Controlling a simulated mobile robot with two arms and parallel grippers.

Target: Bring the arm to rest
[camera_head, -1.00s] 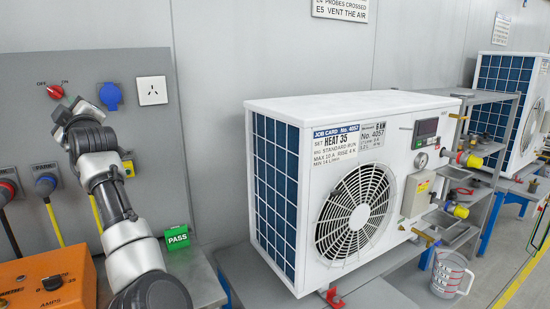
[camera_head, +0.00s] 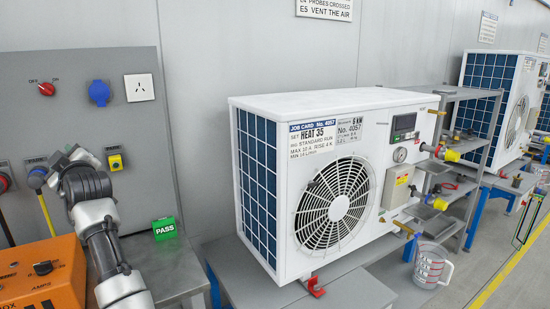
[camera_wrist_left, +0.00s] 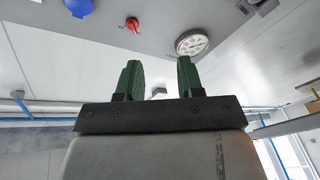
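My left arm (camera_head: 97,225) comes up from the bottom left in front of the grey panel, and its gripper (camera_head: 66,158) is at the upper end, below the red rotary switch (camera_head: 46,89) and clear of it. In the left wrist view the two green fingers (camera_wrist_left: 158,76) stand apart with nothing between them, so the gripper is open. The red switch (camera_wrist_left: 132,24) and a round gauge (camera_wrist_left: 191,43) show beyond the fingers. My right gripper is in neither view.
A white heat pump unit (camera_head: 215,100) stands on a bench to the right. A green PASS block (camera_head: 164,228) and an orange box (camera_head: 45,270) are near my arm. A measuring jug (camera_head: 432,265) stands at the right. Blue socket (camera_head: 99,93) is on the panel.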

